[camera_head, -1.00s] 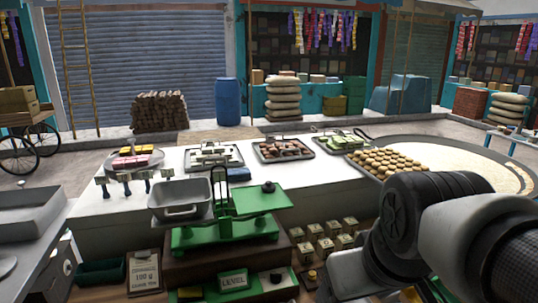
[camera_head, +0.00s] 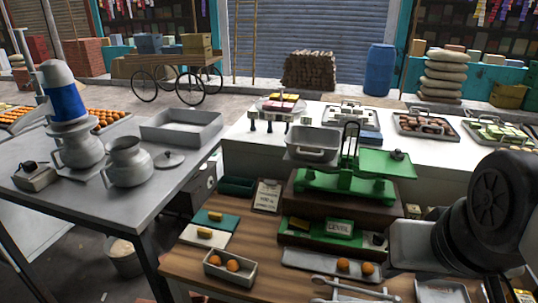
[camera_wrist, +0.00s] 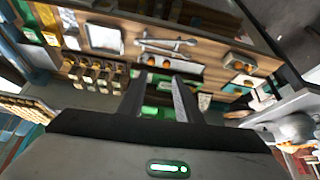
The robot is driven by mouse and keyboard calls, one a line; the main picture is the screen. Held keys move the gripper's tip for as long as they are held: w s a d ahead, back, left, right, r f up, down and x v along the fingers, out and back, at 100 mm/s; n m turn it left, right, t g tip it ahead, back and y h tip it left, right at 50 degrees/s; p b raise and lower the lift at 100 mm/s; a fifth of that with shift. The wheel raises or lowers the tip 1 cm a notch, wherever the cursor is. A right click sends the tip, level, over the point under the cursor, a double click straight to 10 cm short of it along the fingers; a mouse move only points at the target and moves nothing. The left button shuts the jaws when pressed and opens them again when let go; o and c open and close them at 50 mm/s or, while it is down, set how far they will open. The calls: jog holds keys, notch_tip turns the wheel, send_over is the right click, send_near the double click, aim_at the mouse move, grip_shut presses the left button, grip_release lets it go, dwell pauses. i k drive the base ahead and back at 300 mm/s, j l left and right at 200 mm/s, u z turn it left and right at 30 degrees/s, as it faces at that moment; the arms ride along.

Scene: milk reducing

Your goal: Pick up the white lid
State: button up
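A pale grey-white round lid (camera_head: 169,159) with a small dark knob lies flat on the steel table (camera_head: 183,183) at the left in the head view. It is beside an open metal pot (camera_head: 128,163). My gripper (camera_wrist: 160,78) shows only in the wrist view, with its two fingers apart and nothing visible between them. It is over the wooden counter area, well away from the lid. In the head view only part of my arm shows at the right, and my gripper is out of frame. I cannot surely make out the lid in the wrist view.
A second pot (camera_head: 80,147) with a blue and white piece above it, a small box (camera_head: 35,177) and a shallow tray (camera_head: 182,127) share the table. A green scale (camera_head: 345,180) stands on the wooden counter (camera_head: 190,262). The table's front is clear.

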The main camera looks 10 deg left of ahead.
aim_at(200, 236)
jog(key=l+u, duration=0.1)
jog(key=u, duration=0.35)
jog(key=k+u, duration=0.15)
jog(key=u, duration=0.75)
jog(key=l+z, duration=0.2)
jog(key=i+j+z, duration=0.15)
jog(key=z, duration=0.2)
jog(key=j+z, duration=0.3)
jog(key=i+j+z, duration=0.1)
jog(key=j+z, duration=0.25)
jog(key=i+j+z, duration=0.15)
jog(key=j, duration=0.4)
jog(key=j+z, duration=0.15)
jog(key=j, duration=1.3)
